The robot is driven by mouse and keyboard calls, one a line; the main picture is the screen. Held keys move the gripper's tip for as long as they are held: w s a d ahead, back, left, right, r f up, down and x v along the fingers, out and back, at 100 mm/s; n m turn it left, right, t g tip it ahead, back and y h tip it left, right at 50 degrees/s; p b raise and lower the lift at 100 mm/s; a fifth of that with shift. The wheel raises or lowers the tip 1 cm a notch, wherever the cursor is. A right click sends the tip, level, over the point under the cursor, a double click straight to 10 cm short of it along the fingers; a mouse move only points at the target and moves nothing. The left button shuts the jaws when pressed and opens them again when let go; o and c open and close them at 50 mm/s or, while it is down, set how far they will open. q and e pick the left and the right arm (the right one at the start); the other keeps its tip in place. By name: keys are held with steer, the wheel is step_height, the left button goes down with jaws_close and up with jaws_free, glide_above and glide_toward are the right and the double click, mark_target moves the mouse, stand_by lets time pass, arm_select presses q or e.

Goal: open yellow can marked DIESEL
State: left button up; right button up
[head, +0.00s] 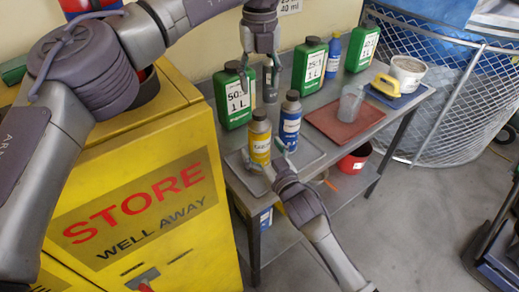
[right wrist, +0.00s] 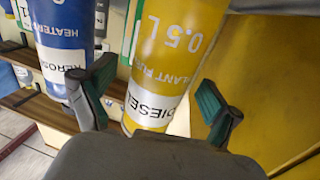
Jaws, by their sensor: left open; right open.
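The yellow can (head: 260,145) stands upright on a grey tray on the bench, with its dark cap on. In the right wrist view the yellow can (right wrist: 168,60) appears upside down, its white label reading DIESEL. My right gripper (head: 266,160) is open low at the can, which lies between its green-padded fingers (right wrist: 160,100); the fingers look apart from it. My left gripper (head: 260,75) is open, pointing down, above and behind the yellow can's cap. A blue can (head: 290,122) stands close beside the yellow one; its label (right wrist: 85,85) reads KEROSENE.
Green jugs (head: 235,95) and a small blue bottle (head: 333,55) line the back of the bench. A clear beaker (head: 350,104) stands on a red mat (head: 325,122). The yellow STORE cabinet (head: 140,190) stands close on the left. A red bowl (head: 353,160) sits below.

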steer(key=shift+w+a, duration=0.35)
steer(key=shift+w, duration=0.3)
jaws_close()
